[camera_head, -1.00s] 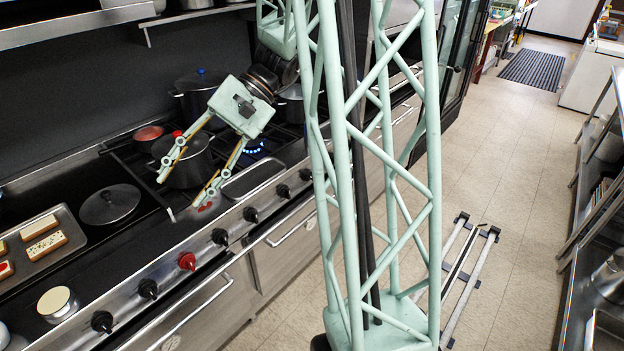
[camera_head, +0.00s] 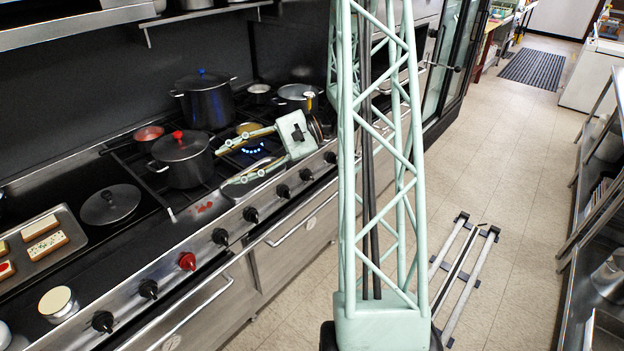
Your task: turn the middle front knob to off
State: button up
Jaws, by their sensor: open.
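A row of knobs runs along the sloped front panel of the stove: several black ones, such as one black knob (camera_head: 250,214), and a red knob (camera_head: 187,261). Which is the middle front knob, and how each is turned, I cannot tell. A blue flame (camera_head: 253,148) burns on a burner behind the panel. My gripper (camera_head: 230,166) is open and empty, its two fingers spread and pointing left over the burners. It is above and behind the knobs, apart from them.
A black pot with a red-knobbed lid (camera_head: 181,160) stands just left of my fingertips. A taller pot with a blue-knobbed lid (camera_head: 206,100) is behind. A loose lid (camera_head: 110,205), a food tray (camera_head: 45,245) and a jar (camera_head: 58,303) lie left.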

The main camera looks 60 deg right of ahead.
jog(key=d+f+m+t+h, duration=0.1)
jog(key=d+f+m+t, duration=0.1)
jog(key=d+f, duration=0.3)
jog(key=d+f+m+t+h, duration=0.1)
jog(key=d+f+m+t, duration=0.1)
jog(key=d, duration=0.5)
jog(key=m+t+h, duration=0.5)
jog(key=m+h, duration=0.5)
jog(key=h, duration=0.1)
send_near(312, 178)
jog(key=s, duration=0.4)
jog(key=shift+a+p, duration=0.25)
jog(key=shift+p, duration=0.1)
jog(key=shift+w, duration=0.25)
jog(key=shift+w+d, duration=0.2)
jog(key=shift+w, duration=2)
jog(key=shift+w+d, duration=0.2)
jog(key=shift+w, duration=2)
jog(key=shift+w+d, duration=0.2)
jog(key=shift+w, duration=2.05)
jog(key=shift+c, duration=0.9)
jog(key=c, duration=0.7)
